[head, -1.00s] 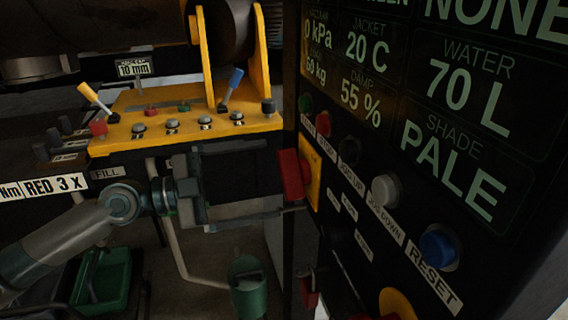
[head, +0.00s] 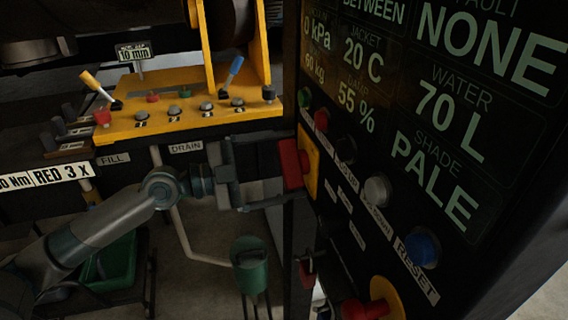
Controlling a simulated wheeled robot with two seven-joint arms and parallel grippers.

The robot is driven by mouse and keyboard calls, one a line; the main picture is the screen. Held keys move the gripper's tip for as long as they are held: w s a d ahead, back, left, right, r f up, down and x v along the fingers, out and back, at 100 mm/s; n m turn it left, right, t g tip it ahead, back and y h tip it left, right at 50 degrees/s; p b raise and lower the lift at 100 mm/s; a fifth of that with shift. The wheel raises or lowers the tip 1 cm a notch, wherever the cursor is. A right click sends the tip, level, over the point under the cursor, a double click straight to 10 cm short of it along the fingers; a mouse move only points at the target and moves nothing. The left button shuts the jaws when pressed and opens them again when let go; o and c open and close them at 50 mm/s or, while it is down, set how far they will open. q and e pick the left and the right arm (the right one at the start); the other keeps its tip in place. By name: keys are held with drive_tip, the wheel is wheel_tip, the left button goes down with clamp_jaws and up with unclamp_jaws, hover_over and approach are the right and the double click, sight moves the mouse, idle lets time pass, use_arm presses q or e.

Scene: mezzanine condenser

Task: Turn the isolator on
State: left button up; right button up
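The isolator is a red handle (head: 291,164) on a yellow plate (head: 311,165), on the left edge of the black control panel. The handle stands upright in the picture. My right gripper is not in view.
The panel carries START and STOP buttons, a grey button (head: 377,190), a blue RESET button (head: 422,249) and a red knob (head: 366,309). A yellow console (head: 190,121) with levers stands behind my arm. A green funnel-like vessel (head: 250,268) is below.

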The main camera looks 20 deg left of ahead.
use_arm(q)
drive_tip(key=c, duration=0.7)
drive_tip(key=shift+n+b, duration=0.3)
drive_tip(key=shift+f+n+b, duration=0.1)
drive_tip(key=shift+n+b, duration=0.2)
drive_tip(key=shift+n, duration=0.2)
drive_tip(key=shift+n+b, duration=0.5)
drive_tip(key=shift+n, duration=0.6)
drive_tip(key=n, duration=0.3)
drive_tip(key=shift+n, duration=0.3)
drive_tip(key=n, duration=0.4)
drive_tip(key=shift+n, duration=0.3)
drive_tip(key=n+p, duration=0.2)
drive_tip(key=n, duration=0.4)
